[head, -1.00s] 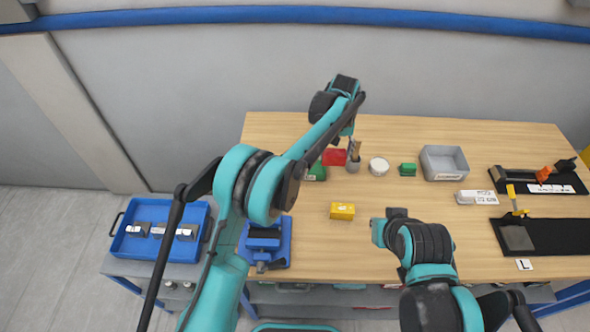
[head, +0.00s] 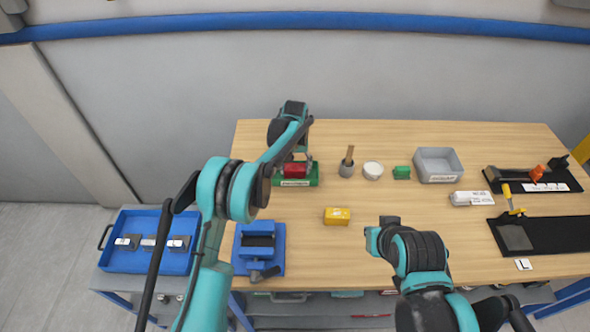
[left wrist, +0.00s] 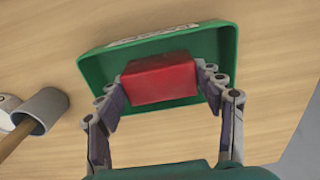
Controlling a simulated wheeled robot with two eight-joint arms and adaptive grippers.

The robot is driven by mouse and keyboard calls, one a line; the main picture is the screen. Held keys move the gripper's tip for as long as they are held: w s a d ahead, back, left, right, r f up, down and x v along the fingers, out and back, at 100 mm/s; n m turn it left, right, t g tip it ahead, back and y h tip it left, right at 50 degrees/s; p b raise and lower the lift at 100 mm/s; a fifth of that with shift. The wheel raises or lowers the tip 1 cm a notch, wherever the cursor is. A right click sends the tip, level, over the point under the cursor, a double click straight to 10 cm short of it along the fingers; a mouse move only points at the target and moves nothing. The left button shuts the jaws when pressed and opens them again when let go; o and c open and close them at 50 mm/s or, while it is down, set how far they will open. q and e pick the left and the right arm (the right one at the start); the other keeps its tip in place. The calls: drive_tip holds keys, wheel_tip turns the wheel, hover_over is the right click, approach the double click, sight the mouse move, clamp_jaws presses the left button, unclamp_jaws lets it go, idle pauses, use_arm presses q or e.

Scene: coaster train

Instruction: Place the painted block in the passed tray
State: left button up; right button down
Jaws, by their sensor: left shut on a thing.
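The red painted block (head: 295,170) is held between the fingers of my left gripper (head: 294,163). The left wrist view shows the fingers on either side of the red block (left wrist: 160,79). The green tray (head: 315,182), with a white label on its front, stands on the table's left part. In the left wrist view, the block is inside the outline of the green tray (left wrist: 225,45); whether it touches the floor I cannot tell. The label's words are too small to read.
A pencil cup (head: 347,170), white round container (head: 373,170), green block (head: 402,172) and grey bin (head: 438,177) stand right of the tray. A yellow block (head: 337,216) lies nearer, and a blue vise (head: 258,247) is at front left. The table's middle is mostly clear.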

sight(295, 167)
use_arm(q)
drive_tip(key=shift+f, duration=0.1)
drive_tip(key=shift+f, duration=0.1)
drive_tip(key=o, duration=1.5)
drive_tip(key=shift+r, duration=0.45)
wheel_tip(295, 167, up, 12)
drive_tip(key=shift+s+f+p, duration=0.1)
drive_tip(key=shift+f+p, duration=0.1)
drive_tip(key=shift+p, duration=0.85)
